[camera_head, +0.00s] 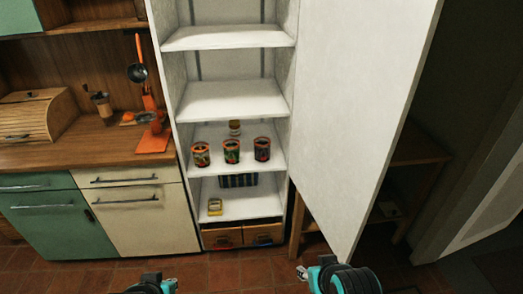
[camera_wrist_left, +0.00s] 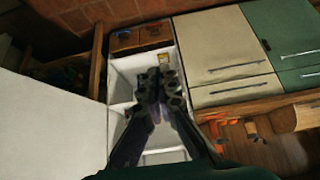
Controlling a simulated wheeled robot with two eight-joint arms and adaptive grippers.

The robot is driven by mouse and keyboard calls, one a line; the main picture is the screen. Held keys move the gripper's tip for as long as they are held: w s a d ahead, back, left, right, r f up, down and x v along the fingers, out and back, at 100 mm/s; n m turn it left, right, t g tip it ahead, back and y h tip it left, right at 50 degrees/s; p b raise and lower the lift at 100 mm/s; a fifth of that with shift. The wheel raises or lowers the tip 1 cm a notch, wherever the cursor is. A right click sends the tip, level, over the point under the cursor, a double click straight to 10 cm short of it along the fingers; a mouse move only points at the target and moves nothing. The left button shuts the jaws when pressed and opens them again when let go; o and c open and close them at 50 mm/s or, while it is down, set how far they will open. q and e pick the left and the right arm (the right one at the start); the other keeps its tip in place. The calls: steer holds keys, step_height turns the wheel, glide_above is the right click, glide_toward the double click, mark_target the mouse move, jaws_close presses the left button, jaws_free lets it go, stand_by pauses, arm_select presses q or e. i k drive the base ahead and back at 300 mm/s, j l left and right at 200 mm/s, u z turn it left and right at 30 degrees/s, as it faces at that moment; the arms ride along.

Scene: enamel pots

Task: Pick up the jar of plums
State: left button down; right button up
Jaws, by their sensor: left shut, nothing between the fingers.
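A small jar with a yellowish top (camera_head: 235,128) stands on a middle shelf of the open white cabinet, behind a row of three orange-rimmed pots. It is partly hidden by the middle pot (camera_head: 232,151), and I cannot read its contents. The left pot (camera_head: 201,154) and right pot (camera_head: 262,149) stand beside the middle one. My left gripper (camera_wrist_left: 163,78) is shut and empty in the left wrist view, in front of the cabinet, and it hides much of the shelves. In the head view only parts of my arms show at the bottom edge; the right gripper's fingers are not clear.
The white cabinet door (camera_head: 355,110) stands open on the right. A dark striped box (camera_head: 238,181) and a yellow item (camera_head: 215,207) are on the lower shelf, with wooden drawers (camera_head: 242,235) below. A wooden counter (camera_head: 95,143) is at left. The shelf above the pots is empty.

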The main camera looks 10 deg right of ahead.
mark_target(257, 149)
steer(key=i+l+z, duration=0.65)
steer(key=i+l+u, duration=0.15)
steer(key=i+l, duration=0.3)
steer(key=i+j, duration=0.05)
steer(key=i, duration=0.05)
